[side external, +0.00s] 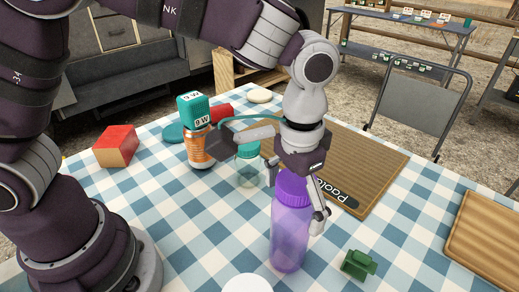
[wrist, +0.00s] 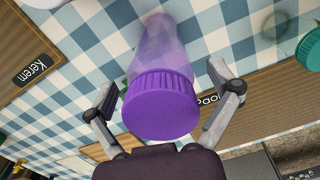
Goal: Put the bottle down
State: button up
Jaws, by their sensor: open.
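The purple bottle (side external: 289,232), translucent with a ribbed purple cap, stands upright on the blue-and-white checked cloth in the side view. In the wrist view its cap (wrist: 160,104) faces me, between the spread fingers. My gripper (side external: 296,200) is around the upper part of the bottle, with its fingers open. In the wrist view, the gripper (wrist: 163,100) has a finger on each side of the cap, with visible gaps. The bottle's base seems to rest on the cloth.
A wooden board labelled Paolo (side external: 375,165) lies behind the bottle, and another board (side external: 484,240) at right. A green object (side external: 358,265) is close at right, and a white round thing (side external: 247,284) at the front.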

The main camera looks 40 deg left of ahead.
notch_tip(320, 180, up, 12)
jog(key=s+a+f+n+t, duration=0.1)
jog(key=s+a+t, duration=0.1)
jog(key=a, duration=0.6)
jog(key=s+a+f+n+t, duration=0.1)
jog(key=s+a+f+t, duration=0.1)
jog(key=s+a, duration=0.3)
jog(key=a+t, duration=0.1)
jog(key=a, duration=0.2)
jog(key=shift+s+f+n+t, duration=0.15)
jog(key=shift+f+n+t, duration=0.15)
